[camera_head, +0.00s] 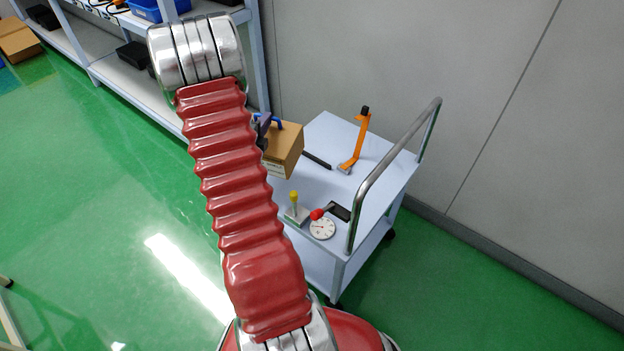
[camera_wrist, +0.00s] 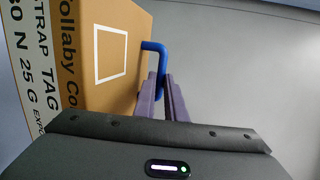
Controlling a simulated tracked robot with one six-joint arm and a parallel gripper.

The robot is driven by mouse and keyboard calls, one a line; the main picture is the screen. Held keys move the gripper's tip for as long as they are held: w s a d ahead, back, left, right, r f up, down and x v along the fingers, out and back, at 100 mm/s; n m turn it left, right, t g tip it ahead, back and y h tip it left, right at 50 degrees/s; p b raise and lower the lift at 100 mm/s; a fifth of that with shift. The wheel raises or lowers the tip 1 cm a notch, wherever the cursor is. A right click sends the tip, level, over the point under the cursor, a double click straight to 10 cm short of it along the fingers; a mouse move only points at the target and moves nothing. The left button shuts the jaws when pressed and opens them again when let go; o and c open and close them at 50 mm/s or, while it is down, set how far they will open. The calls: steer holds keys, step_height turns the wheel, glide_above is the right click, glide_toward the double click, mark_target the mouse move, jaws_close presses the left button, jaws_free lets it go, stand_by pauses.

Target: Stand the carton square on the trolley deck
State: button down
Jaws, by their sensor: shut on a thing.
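The brown carton (camera_head: 285,148) shows in the head view near the left side of the pale trolley deck (camera_head: 330,128), partly hidden behind my arm. I cannot tell for sure whether it touches the deck. In the wrist view the carton (camera_wrist: 114,55) fills the upper left, with black print, a white square outline and a blue handle (camera_wrist: 154,46) on its side. My gripper (camera_wrist: 163,80) is shut on that blue handle. In the head view my gripper (camera_head: 263,130) is mostly hidden behind my red arm.
On the deck are an orange tool (camera_head: 357,142), a black bar (camera_head: 316,160), a yellow-knobbed block (camera_head: 296,211), a red-knobbed lever (camera_head: 318,214) and a white dial (camera_head: 322,228). A metal push rail (camera_head: 378,175) rises at the right. Shelving (camera_head: 115,75) stands back left.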

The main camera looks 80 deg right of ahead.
steer(key=s+d+f+m+g, duration=0.1)
steer(key=s+d+m+g, duration=0.1)
steer(key=s, duration=0.5)
steer(key=s+d+f+m+g+y, duration=0.1)
steer(key=s+d+g, duration=0.1)
steer(key=s, duration=0.5)
steer(key=shift+s+d+m+g, duration=0.15)
steer(key=shift+d+m+g, duration=0.25)
steer(key=shift+r+y, duration=0.1)
steer(key=shift+y, duration=0.2)
steer(key=shift+w+f, duration=0.2)
steer(key=shift+f, duration=2.9)
steer(key=shift+f, duration=1.95)
steer(key=c, duration=1.8)
jaws_free()
